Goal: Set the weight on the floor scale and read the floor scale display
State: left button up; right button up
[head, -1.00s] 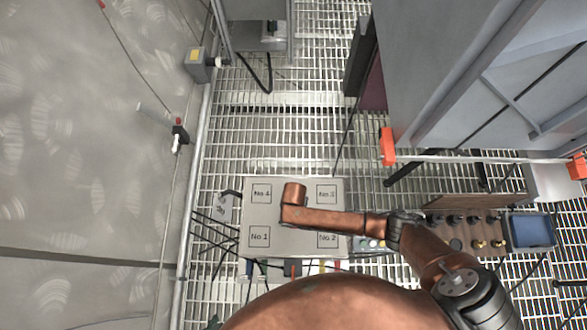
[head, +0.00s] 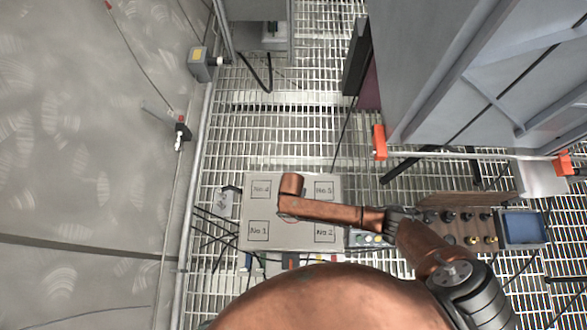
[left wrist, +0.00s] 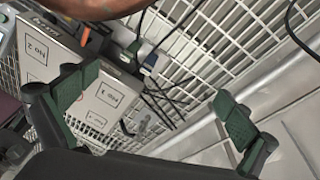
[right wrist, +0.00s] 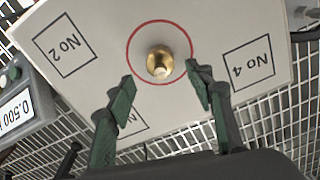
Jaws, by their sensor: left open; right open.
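The floor scale's pale plate (head: 290,237) has corner squares marked with numbers. In the right wrist view, a brass weight (right wrist: 159,61) stands inside the red circle on the plate (right wrist: 195,22). My right gripper (right wrist: 161,84) is open, with its green fingertips spread on either side just short of the weight; I cannot tell if either touches it. The scale display (right wrist: 17,113) reads 0.500, with its unit cut off at the frame edge. My left gripper (left wrist: 157,108) is open and empty, with the plate (left wrist: 58,60) beyond it. In the head view my right arm hides the weight.
A wooden rack with several dark and brass knobbed weights (head: 456,229) stands right of the scale, beside a blue tray (head: 524,229). A grey cabinet (head: 470,70) with orange-ended bar is at upper right. Cables run over the grating left of the scale. Grating beyond the scale is clear.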

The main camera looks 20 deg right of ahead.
notch_tip(320, 180, up, 5)
jog(key=shift+p, duration=1.2)
pick_arm(q)
jog(key=s+a+r+g+y+p, duration=0.1)
jog(key=s+a+r+g, duration=0.1)
jog(key=s+a+r, duration=0.1)
jog(key=s+a, duration=0.1)
jog(key=s, duration=0.1)
jog(key=shift+s+a+g, duration=0.3)
jog(key=shift+s+g, duration=0.05)
jog(key=shift+g, duration=0.05)
pick_arm(e)
notch_tip(320, 180, up, 2)
jog(key=shift+r, duration=0.25)
pick_arm(q)
jog(key=shift+r, duration=0.1)
pick_arm(e)
jog(key=shift+s, duration=0.1)
